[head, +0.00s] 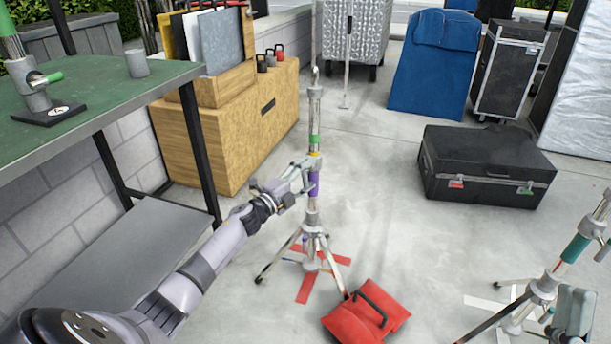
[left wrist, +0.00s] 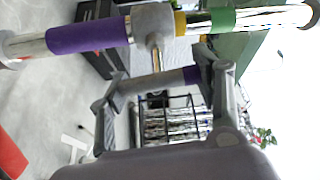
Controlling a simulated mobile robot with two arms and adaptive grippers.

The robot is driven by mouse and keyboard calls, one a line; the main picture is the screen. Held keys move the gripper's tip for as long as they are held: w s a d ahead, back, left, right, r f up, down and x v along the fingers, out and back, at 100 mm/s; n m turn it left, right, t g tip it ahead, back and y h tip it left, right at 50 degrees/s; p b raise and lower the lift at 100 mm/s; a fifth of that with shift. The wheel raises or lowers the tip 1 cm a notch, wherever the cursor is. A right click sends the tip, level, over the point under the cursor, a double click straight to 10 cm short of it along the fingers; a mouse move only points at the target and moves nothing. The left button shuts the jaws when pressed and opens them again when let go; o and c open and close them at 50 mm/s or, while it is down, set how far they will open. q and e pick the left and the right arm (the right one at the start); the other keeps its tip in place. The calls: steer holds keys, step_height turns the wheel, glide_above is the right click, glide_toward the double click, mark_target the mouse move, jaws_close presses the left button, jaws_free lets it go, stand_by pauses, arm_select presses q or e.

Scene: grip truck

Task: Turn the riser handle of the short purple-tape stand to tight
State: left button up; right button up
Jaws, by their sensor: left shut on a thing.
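The short purple-tape stand (head: 314,182) stands upright on its tripod legs in the middle of the head view. In the left wrist view its purple tape (left wrist: 90,35) lies left of a grey collar (left wrist: 153,25). A riser handle (left wrist: 145,84), a grey bar with a purple band at one end, sticks out from that collar on a short stem. My left gripper (head: 303,176) is at the collar, shut on the handle, with a finger at each end of the bar. In the head view the gripper hides much of the handle.
Another stand with green tape (head: 575,248) is at lower right. A green-topped table (head: 110,97) and a wooden crate (head: 225,130) are at left. A black case (head: 485,165) lies at right.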

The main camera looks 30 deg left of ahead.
arm_select(q)
steer(key=shift+d, duration=0.1)
steer(key=o, duration=1.2)
steer(key=s, duration=0.4)
steer(key=s+a, duration=0.1)
steer(key=s, duration=0.3)
steer(key=s+a, duration=0.1)
steer(key=s, duration=0.2)
steer(key=shift+s+f, duration=0.35)
steer(key=shift+s, duration=0.05)
